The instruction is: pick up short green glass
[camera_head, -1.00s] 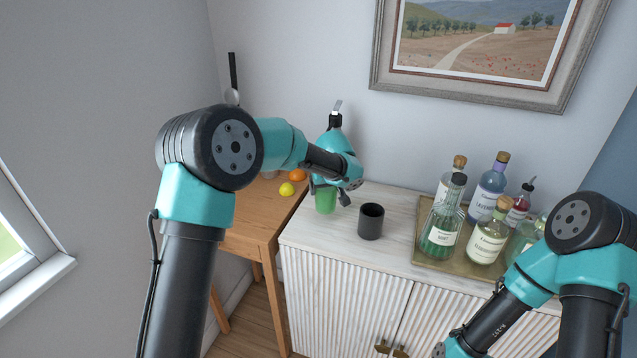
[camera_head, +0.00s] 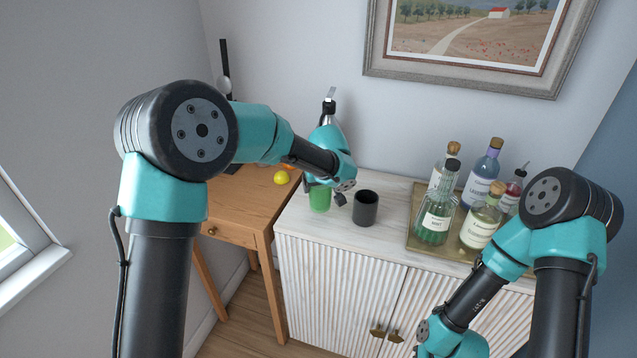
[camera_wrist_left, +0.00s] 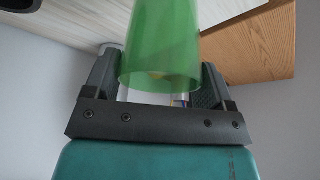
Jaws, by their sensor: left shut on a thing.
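The short green glass (camera_head: 319,199) is at the left end of the white cabinet top in the head view. It fills the space between the jaws in the left wrist view (camera_wrist_left: 162,45). My left gripper (camera_head: 326,190) is shut on the glass, with one finger on each side of it. The head view does not show clearly whether the base of the glass touches the cabinet top. My right arm (camera_head: 500,260) is at the lower right, and its gripper's fingertips do not show.
A dark cup (camera_head: 365,209) stands just right of the glass. A tray (camera_head: 420,243) with several bottles is further right. A wooden table (camera_head: 240,205) with a lemon (camera_head: 281,177) adjoins the cabinet's left.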

